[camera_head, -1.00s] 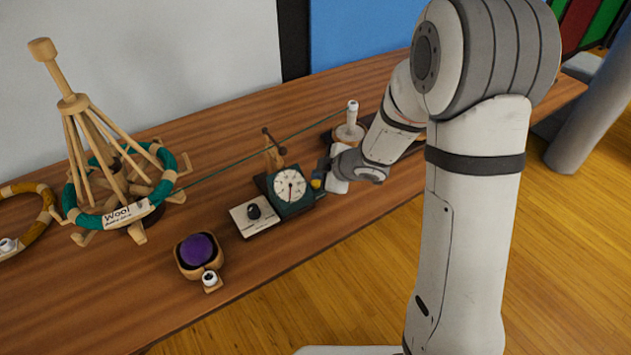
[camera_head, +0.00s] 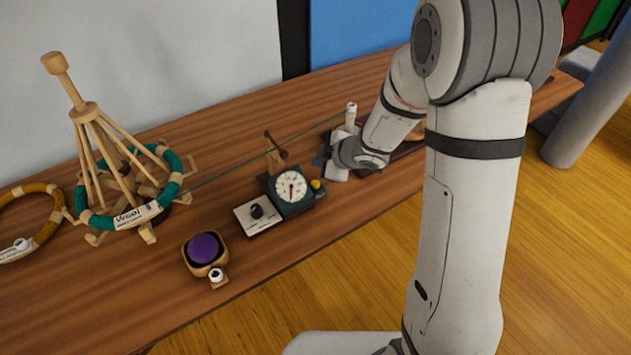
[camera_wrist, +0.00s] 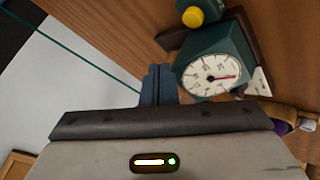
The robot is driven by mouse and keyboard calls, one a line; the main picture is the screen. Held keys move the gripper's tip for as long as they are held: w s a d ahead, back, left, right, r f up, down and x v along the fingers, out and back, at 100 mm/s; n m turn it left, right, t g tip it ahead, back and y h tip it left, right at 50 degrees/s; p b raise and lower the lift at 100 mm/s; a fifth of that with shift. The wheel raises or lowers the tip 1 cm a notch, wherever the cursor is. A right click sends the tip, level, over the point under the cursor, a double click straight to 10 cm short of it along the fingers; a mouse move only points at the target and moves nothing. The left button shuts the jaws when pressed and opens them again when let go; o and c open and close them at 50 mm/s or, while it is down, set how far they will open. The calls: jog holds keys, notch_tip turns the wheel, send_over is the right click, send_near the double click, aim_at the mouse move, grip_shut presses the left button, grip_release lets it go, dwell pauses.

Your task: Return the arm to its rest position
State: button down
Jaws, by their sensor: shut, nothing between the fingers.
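My gripper (camera_head: 320,162) is over the table behind and to the right of a green dial counter (camera_head: 291,190). In the wrist view the fingers of my gripper (camera_wrist: 158,72) are together with nothing between them. The counter also shows in the wrist view (camera_wrist: 203,50), just right of the fingers, with its yellow knob (camera_wrist: 193,17). The fingers look apart from it. My forearm hides part of the spool stand behind it; its white spool top (camera_head: 351,112) shows.
The wooden table (camera_head: 320,225) runs along the wall. A wooden swift (camera_head: 84,110) holds a teal wool skein (camera_head: 172,188) at left, with a mustard skein (camera_head: 48,230) beyond. A green strand (camera_head: 225,170) runs toward the spool. A purple ball (camera_head: 203,248) sits in a wooden holder in front.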

dwell(0.4)
jog(key=s+d+r+m+t+h, duration=0.2)
jog(key=s+d+r+m+h, duration=0.2)
jog(key=d+r+m+h, duration=0.55)
jog(key=s+d+r+m+g+y, duration=0.1)
jog(key=s+d+m+g, duration=0.1)
jog(key=s, duration=0.5)
jog(key=s+d+r+m+g+y, duration=0.1)
jog(key=s+r+m+g, duration=0.1)
jog(key=s, duration=0.5)
jog(key=s+d+r+m+g+y, duration=0.1)
jog(key=s+d+r+m, duration=0.1)
jog(key=s+m, duration=0.2)
jog(key=s, duration=0.3)
jog(key=shift+s+d+r+m+g, duration=0.15)
jog(key=shift+s+d+m+g, duration=0.05)
jog(key=shift+d+m+g, duration=0.2)
jog(key=c, duration=2.2)
grip_release()
